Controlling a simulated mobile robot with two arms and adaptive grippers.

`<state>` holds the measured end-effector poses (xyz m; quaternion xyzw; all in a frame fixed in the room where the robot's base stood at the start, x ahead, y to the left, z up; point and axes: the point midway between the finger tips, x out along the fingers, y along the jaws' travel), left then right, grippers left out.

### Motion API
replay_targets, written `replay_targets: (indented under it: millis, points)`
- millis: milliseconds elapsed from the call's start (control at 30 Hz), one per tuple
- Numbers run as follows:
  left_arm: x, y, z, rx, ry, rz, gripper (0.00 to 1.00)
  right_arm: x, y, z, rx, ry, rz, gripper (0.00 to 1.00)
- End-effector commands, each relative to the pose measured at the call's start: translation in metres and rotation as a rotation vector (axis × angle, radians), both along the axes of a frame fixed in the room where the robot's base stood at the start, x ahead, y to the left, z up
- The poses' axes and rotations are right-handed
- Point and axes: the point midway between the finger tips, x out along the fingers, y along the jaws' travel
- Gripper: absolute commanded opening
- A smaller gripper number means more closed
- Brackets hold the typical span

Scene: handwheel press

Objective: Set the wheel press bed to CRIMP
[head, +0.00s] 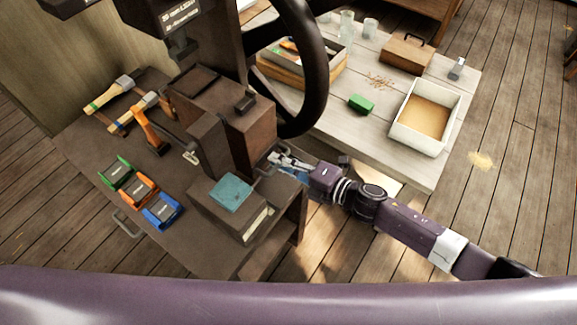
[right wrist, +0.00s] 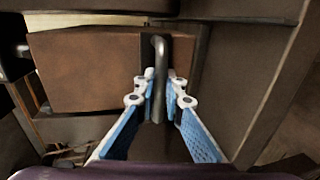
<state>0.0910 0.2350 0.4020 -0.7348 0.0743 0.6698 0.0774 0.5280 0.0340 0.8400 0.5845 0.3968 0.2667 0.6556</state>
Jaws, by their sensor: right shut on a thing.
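The wheel press (head: 215,105) is a dark brown machine on a brown bench, with a large black handwheel (head: 318,75) at its right. A lower block with a teal pad (head: 231,193) stands at its front. My right gripper (head: 277,159) reaches the right side of the press. In the right wrist view its blue-padded fingers (right wrist: 160,92) are shut on a grey bar handle (right wrist: 160,55), fixed to a dark plate on a brown block (right wrist: 95,70). I cannot read any CRIMP mark. My left gripper is not in view.
Green (head: 115,172), orange (head: 139,190) and blue (head: 162,211) holders lie on the bench's left, near hammers (head: 150,130). A pale table (head: 385,155) behind holds a sand-coloured tray (head: 398,130), a green block (head: 361,104) and a brown case (head: 405,54).

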Motion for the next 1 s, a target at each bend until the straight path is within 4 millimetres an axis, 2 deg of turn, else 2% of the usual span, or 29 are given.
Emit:
replay_targets:
  millis: [333, 367, 400, 500, 533, 833, 1000]
  points:
    - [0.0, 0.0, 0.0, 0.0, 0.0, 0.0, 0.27, 0.002, 0.005, 0.0, -0.001, -0.001, 0.0, 0.0]
    - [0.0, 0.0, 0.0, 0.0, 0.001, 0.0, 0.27, 0.002, 0.005, 0.0, 0.0, -0.001, 0.0, 0.1]
    - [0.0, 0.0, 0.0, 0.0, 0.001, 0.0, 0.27, 0.002, 0.005, 0.001, 0.0, -0.001, 0.0, 0.14]
    - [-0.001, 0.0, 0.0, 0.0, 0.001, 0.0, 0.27, 0.002, 0.004, 0.0, -0.001, -0.001, 0.0, 0.25]
    - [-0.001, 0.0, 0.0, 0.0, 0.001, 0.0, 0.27, 0.002, 0.004, 0.0, -0.001, -0.001, 0.0, 0.26]
    - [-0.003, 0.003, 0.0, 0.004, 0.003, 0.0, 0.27, 0.001, 0.002, 0.0, -0.001, 0.0, -0.001, 0.26]
    - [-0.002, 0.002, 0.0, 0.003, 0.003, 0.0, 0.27, -0.01, -0.015, 0.003, -0.003, 0.002, -0.001, 0.26]
